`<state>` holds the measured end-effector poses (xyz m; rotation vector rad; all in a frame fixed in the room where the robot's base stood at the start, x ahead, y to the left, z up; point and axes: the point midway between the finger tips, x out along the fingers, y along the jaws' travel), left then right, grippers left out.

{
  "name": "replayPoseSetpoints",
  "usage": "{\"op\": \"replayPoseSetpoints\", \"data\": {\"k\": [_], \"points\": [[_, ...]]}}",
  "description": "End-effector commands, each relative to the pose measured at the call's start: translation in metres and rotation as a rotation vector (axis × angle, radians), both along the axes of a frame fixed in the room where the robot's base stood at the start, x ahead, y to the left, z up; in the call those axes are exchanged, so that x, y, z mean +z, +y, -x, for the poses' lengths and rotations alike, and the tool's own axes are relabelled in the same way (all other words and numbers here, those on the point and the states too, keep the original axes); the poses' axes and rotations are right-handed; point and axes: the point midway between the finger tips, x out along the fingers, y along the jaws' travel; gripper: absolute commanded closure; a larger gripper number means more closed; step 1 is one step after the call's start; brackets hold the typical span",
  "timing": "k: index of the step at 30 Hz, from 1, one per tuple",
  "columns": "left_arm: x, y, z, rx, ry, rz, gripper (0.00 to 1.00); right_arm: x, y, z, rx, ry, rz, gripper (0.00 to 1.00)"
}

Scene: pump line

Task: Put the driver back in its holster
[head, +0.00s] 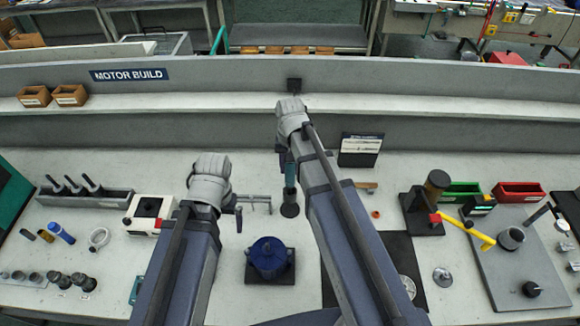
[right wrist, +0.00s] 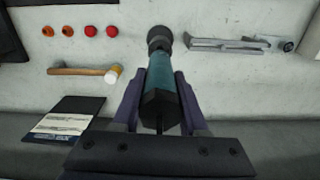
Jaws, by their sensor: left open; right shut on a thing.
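The driver (head: 290,174) is a slim teal tool, upright or nearly so. My right gripper (head: 284,156) is shut on it. In the right wrist view the driver (right wrist: 161,75) lies between the two fingers (right wrist: 160,92), with its black end toward the camera. A dark round piece (head: 290,209) is at its lower end; it also shows in the right wrist view (right wrist: 158,38). I cannot tell whether this is the holster or part of the driver. My left gripper (head: 228,202) is open and mostly hidden by its wrist, left of the driver.
A blue motor (head: 268,257) sits on a dark pad in front. A grey bracket (head: 257,200) lies left of the driver. A mallet (right wrist: 84,71) and a card stand (head: 360,150) are to its right in the head view. A press-like stand (head: 437,186) is farther right.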

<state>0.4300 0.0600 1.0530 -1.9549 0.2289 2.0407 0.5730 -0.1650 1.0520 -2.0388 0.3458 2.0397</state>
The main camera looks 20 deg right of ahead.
Motion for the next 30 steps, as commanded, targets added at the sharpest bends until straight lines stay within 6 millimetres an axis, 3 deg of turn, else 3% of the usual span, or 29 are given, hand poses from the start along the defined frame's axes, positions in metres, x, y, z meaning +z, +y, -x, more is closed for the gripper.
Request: {"op": "replayPoseSetpoints", "data": {"k": [30], "points": [[-0.031, 0.000, 0.000, -0.002, 0.000, -0.001, 0.00, -0.031, 0.000, 0.000, 0.000, 0.000, 0.000, 1.00]]}}
